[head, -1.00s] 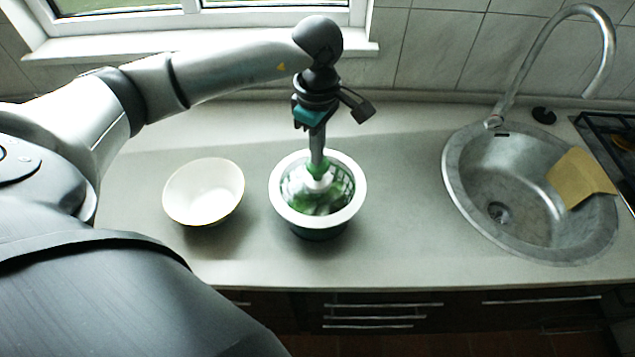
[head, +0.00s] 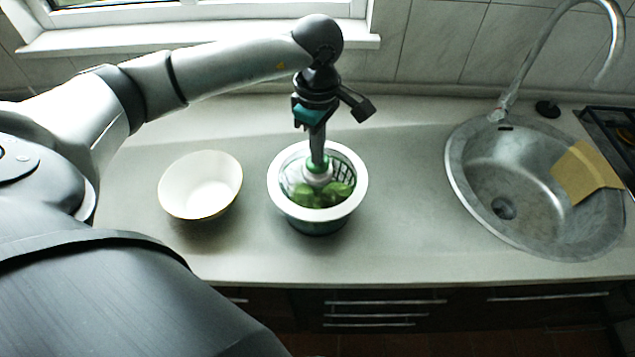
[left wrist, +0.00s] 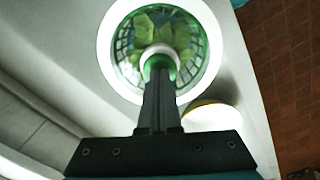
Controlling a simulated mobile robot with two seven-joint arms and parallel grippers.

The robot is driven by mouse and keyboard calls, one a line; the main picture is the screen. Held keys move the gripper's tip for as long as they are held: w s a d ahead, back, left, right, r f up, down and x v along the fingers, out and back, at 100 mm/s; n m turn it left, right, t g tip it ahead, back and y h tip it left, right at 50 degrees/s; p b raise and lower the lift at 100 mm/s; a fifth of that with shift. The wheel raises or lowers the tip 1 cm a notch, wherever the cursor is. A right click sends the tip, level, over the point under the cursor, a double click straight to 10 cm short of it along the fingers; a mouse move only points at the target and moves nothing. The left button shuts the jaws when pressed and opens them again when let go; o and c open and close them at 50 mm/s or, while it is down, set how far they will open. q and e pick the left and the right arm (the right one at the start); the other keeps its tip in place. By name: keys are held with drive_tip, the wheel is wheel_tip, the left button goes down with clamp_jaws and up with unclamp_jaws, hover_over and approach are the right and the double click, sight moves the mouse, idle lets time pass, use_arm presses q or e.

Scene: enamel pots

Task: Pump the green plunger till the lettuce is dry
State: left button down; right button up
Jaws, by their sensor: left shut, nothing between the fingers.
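The salad spinner (head: 276,200) stands on the counter with a white rim and a basket inside. Green lettuce (head: 322,196) lies in the basket; it also shows in the left wrist view (left wrist: 150,30). The green plunger (head: 316,169) rises at the spinner's middle, with a white collar under it. My left gripper (head: 317,158) points straight down with its closed fingertips on top of the plunger and nothing between them. In the left wrist view the fingers (left wrist: 158,75) end at the plunger's top, which they partly hide. My right gripper is not in view.
A white bowl (head: 200,185) stands left of the spinner, apart from it. A round steel sink (head: 470,200) with a tan cloth or board (head: 585,172) and a tall faucet (head: 515,85) is at the right. The counter (head: 400,215) between spinner and sink is clear.

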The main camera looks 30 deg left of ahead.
use_arm(q)
drive_tip(key=shift+r+p, duration=0.55)
drive_tip(key=shift+r, duration=0.8)
wheel_tip(320, 180, up, 7)
drive_tip(key=p, duration=0.4)
